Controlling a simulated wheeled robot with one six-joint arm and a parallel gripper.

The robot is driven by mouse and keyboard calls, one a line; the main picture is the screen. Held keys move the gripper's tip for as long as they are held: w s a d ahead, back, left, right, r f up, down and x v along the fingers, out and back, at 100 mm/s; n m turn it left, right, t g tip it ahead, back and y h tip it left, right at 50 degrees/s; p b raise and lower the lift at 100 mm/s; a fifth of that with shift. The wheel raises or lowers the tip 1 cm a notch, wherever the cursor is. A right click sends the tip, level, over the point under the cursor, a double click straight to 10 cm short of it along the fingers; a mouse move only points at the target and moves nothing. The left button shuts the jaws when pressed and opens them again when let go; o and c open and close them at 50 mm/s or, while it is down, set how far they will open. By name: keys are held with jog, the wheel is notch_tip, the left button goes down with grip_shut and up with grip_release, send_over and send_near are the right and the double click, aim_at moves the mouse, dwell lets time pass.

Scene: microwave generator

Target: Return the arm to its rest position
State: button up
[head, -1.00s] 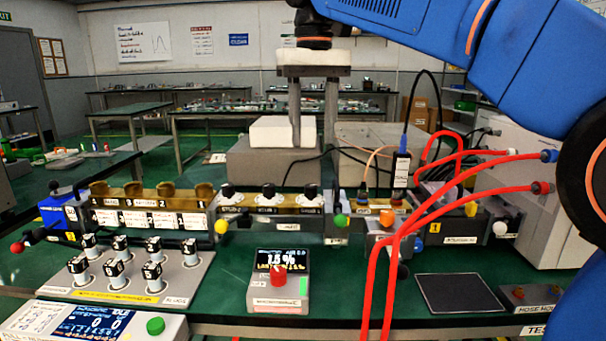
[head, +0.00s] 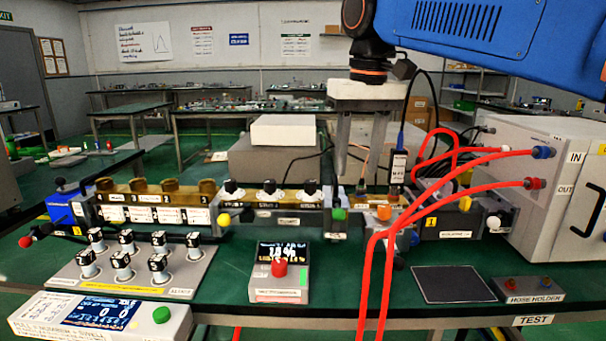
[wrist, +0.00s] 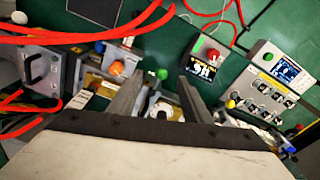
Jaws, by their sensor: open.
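My gripper (head: 356,172) hangs from my blue arm, pointing down, in the head view. Its two grey fingers are apart with nothing between them. It is above the back of the green bench, in front of the grey box behind the waveguide row (head: 270,200). In the wrist view my gripper (wrist: 157,92) is also open, its fingers spread over the row with the green knob (wrist: 162,74) beyond and between them. I cannot tell the exact height of the fingertips above the row.
Red hoses (head: 388,240) arch over the bench right of my gripper, to a white unit (head: 545,170). A dark pad (head: 453,284) lies at the right.

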jog(key=s+d+f+m+t, duration=0.1)
jog(key=s+d+f, duration=0.5)
jog(key=f, duration=0.4)
jog(key=s+d+f+m+t, duration=0.1)
jog(key=s+d+f, duration=0.5)
jog(key=f, duration=0.4)
jog(key=s+d+f+m+t, duration=0.1)
jog(key=s+d+f, duration=0.5)
jog(key=f, duration=0.4)
jog(key=shift+s+d+t, duration=0.25)
jog(key=shift+s+t, duration=0.15)
